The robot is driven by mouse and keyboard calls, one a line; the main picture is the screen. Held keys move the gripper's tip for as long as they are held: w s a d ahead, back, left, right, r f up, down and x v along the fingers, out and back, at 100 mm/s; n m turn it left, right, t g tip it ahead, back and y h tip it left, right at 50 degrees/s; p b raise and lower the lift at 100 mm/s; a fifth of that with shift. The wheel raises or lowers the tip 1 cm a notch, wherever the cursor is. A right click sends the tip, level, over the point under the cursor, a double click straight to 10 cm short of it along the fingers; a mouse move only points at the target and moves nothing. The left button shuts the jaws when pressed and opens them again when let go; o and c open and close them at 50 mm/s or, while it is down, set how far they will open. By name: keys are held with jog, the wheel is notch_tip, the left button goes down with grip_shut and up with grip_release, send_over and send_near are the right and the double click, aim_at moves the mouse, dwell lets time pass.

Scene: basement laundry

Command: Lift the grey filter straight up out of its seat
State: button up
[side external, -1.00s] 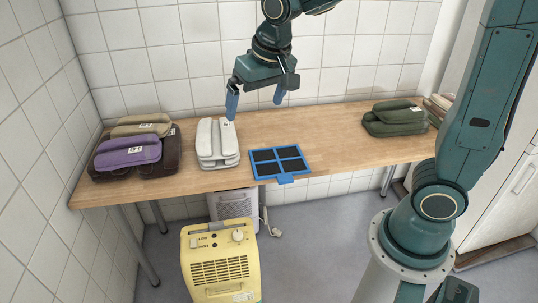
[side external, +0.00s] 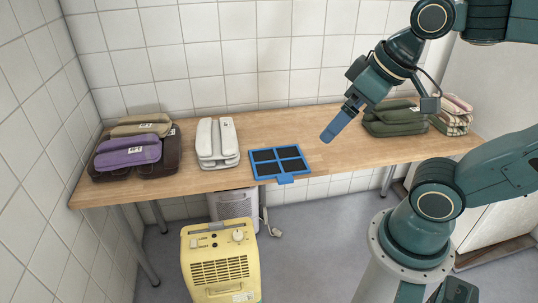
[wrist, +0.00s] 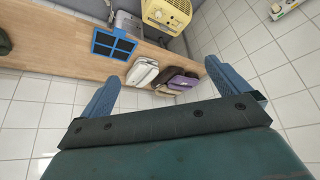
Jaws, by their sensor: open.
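I see no filter that is plainly grey and no seat that I can make out. A flat blue-framed filter (side external: 266,175) with dark mesh panes lies on the table by its front edge, its tab at the edge. It also shows in the wrist view (wrist: 97,51). A yellow appliance (side external: 219,262) with a front grille and a knob stands on the floor, and its upper part shows in the wrist view (wrist: 166,18). My gripper (side external: 329,135) is above the table, right of the blue-framed filter and apart from it. In the wrist view, my gripper (wrist: 160,73) is open and empty.
On the wooden table (side external: 285,128) are a pale folded stack (side external: 217,142), a purple bundle (side external: 128,153) with others at left, and green folded cloth (side external: 393,119) with another stack (side external: 455,117) at right. A grey box (side external: 233,204) stands under the table behind the yellow appliance.

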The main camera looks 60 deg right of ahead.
jog(key=shift+s+f, duration=0.1)
jog(key=shift+s, duration=0.2)
jog(key=c, duration=0.5)
jog(key=shift+w, duration=0.1)
